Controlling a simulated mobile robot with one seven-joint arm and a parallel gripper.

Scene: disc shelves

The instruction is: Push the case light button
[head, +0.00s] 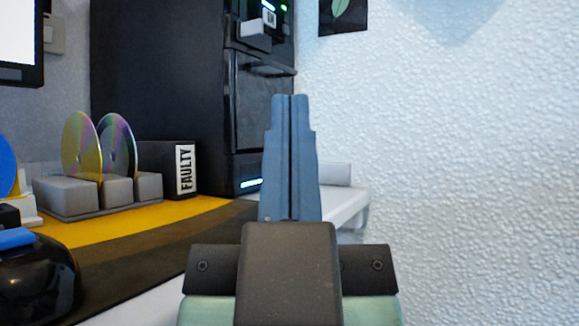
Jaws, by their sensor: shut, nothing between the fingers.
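A tall black computer case (160,80) stands at the back, left of centre, its front face turned to the right. Near the top of that face are a small white label (270,16), a pale grey protruding piece (256,29) and small green and white lights. A lit blue-white strip (251,183) shows low on the front. I cannot tell which part is the case light button. My gripper (290,98) points up and forward at the picture centre, fingers shut together and empty. It appears in front of the case's right edge and hides part of it; I see no contact.
A grey rack (68,199) holding two shiny discs (82,145) stands at left, beside a dark box labelled FAULTY (160,165). A black rounded device (38,275) is at lower left. A white textured wall (470,150) closes the right side.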

